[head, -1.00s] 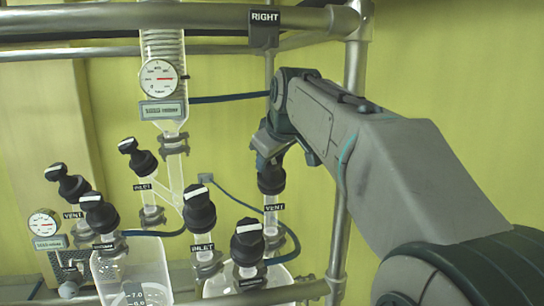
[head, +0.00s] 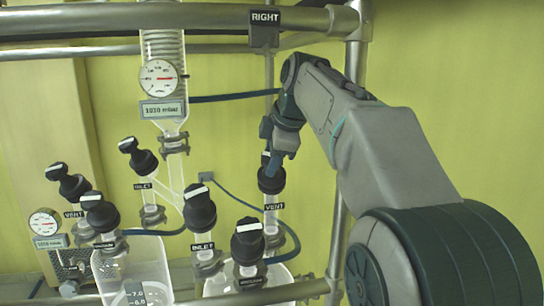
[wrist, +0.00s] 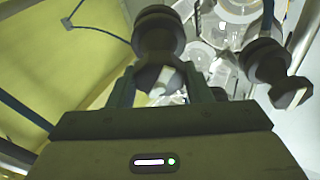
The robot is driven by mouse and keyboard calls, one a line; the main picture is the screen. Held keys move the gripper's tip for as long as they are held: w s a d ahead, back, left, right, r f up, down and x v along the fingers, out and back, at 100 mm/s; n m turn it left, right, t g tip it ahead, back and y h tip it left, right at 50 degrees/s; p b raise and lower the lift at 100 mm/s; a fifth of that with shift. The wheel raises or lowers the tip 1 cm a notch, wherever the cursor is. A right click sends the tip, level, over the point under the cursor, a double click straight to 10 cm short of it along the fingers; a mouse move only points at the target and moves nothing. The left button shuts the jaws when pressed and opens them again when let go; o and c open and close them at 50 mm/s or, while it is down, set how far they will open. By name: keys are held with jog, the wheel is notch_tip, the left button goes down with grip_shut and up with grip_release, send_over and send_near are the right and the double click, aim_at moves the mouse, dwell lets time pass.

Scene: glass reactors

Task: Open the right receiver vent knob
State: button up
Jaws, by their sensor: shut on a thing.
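The right receiver vent knob (head: 271,183) is a black knob on a glass neck with a VENT label (head: 275,206), below the RIGHT sign. My gripper (head: 275,158) comes down onto it from above and hides the knob's top. In the wrist view my gripper (wrist: 162,80) has one finger on each side of the knob's handle, shut on it. The knob's dark round body (wrist: 158,35) shows beyond the fingers. The handle's exact angle is hard to read in the head view.
The black INLET knob (head: 200,208) and another black knob (head: 247,242) stand close at left and front. A metal post (head: 354,60) and a top rail (head: 180,16) frame the area. A blue hose (head: 235,196) runs beside the vent. Open space lies to the right.

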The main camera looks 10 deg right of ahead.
jog(key=shift+n, duration=0.9)
jog(key=shift+g, duration=0.3)
jog(key=o, duration=1)
